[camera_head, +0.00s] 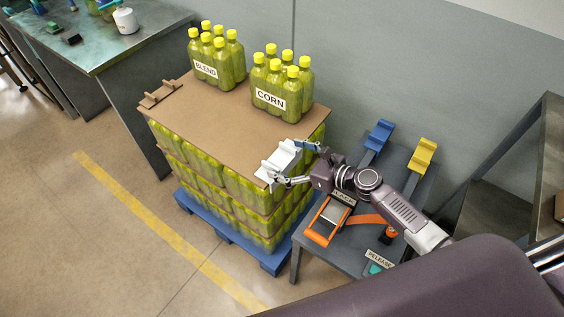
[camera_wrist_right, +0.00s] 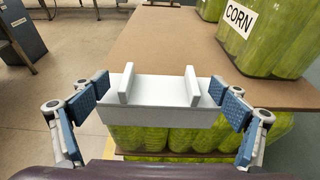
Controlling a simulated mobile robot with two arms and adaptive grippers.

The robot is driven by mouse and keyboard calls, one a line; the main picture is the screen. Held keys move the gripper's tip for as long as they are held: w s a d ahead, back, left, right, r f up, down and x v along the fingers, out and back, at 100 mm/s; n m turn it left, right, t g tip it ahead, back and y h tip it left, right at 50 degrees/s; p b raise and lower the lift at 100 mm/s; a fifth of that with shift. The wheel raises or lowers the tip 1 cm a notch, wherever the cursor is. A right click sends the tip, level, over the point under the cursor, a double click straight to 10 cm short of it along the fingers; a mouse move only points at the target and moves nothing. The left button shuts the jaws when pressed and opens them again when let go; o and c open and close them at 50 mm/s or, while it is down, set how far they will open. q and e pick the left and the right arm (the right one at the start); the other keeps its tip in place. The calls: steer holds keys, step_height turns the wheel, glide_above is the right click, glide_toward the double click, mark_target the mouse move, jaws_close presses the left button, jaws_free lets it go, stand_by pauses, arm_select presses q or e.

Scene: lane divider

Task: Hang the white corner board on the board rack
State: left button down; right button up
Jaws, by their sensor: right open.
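The white corner board (camera_head: 278,161) sits at the near right edge of the brown top sheet on the bottle pallet. In the wrist view the white corner board (camera_wrist_right: 160,115) shows two upright ribs and a front face over the sheet's edge. My right gripper (camera_head: 297,163) is open, with one finger at each end of the board. In the wrist view the blue pads of my right gripper (camera_wrist_right: 161,97) flank the board closely; contact is unclear. Blue (camera_head: 379,135) and yellow (camera_head: 422,155) ribbed pieces stand on grey supports, apparently the board rack. My left gripper is out of view.
Bottle packs labelled BLEND (camera_head: 216,58) and CORN (camera_head: 282,85) stand on the sheet (camera_head: 205,120). A brown corner piece (camera_head: 160,94) sits at its left edge.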

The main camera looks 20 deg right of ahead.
steer(key=shift+x, duration=1.05)
steer(key=shift+w+a+f, duration=0.1)
steer(key=c, duration=1.3)
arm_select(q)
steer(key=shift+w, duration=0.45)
arm_select(e)
steer(key=shift+o, duration=0.2)
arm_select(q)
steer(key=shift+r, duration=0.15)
